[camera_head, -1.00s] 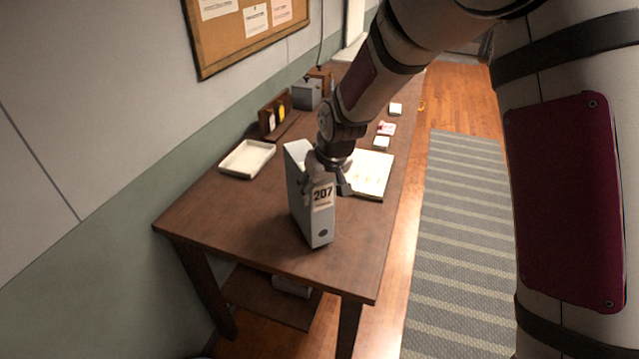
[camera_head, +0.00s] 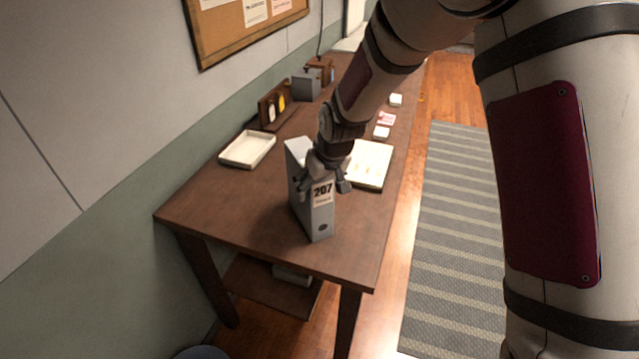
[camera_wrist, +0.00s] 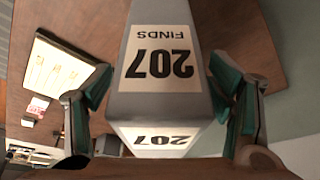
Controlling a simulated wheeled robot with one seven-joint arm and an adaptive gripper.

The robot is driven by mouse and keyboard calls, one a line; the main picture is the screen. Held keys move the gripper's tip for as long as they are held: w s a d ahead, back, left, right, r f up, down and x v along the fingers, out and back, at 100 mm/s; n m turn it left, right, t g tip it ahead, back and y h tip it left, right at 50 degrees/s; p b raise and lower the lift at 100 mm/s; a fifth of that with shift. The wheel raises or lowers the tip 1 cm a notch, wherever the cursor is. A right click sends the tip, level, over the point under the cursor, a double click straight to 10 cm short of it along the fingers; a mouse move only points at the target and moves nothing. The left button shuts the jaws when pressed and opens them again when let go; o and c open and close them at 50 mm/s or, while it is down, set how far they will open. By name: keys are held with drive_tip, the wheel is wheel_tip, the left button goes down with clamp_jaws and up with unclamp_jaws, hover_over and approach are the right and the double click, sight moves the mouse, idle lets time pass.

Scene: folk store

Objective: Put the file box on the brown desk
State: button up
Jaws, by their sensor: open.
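The grey file box (camera_head: 314,215), with a white "207" label, stands upright on the brown desk (camera_head: 225,205) near its front end. My gripper (camera_head: 324,182) is at the box's upper part, with its fingers on either side. In the wrist view the file box (camera_wrist: 165,30) fills the middle, and its label reads "207 FINDS" upside down. The two teal-padded fingers of my gripper (camera_wrist: 165,100) are spread, with a gap visible between the pads and the box. The box's underside is hidden.
A cream tray (camera_head: 248,149) lies left of the box. An open ledger (camera_head: 370,165) lies to the right, close to my gripper. A wooden rack (camera_head: 273,105) and a grey box (camera_head: 306,85) stand along the wall. The desk's front left is clear.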

drive_tip(key=shift+r, duration=0.1)
drive_tip(key=b+v, duration=0.1)
drive_tip(key=v, duration=1)
drive_tip(key=s+d+r+m+h, duration=0.1)
drive_tip(key=s+d+r+m, duration=0.1)
drive_tip(key=s+d+r, duration=0.85)
drive_tip(key=s+d+r+m, duration=0.1)
drive_tip(key=s+d, duration=0.1)
drive_tip(key=s, duration=0.3)
drive_tip(key=s+d+m+t, duration=0.1)
drive_tip(key=s+d, duration=0.1)
drive_tip(key=s, duration=0.3)
drive_tip(key=s+d+r+m+h, duration=0.1)
drive_tip(key=s+d, duration=0.1)
drive_tip(key=s, duration=0.4)
drive_tip(key=shift+d+r, duration=0.25)
drive_tip(key=shift+r, duration=0.05)
drive_tip(key=shift+w, duration=0.1)
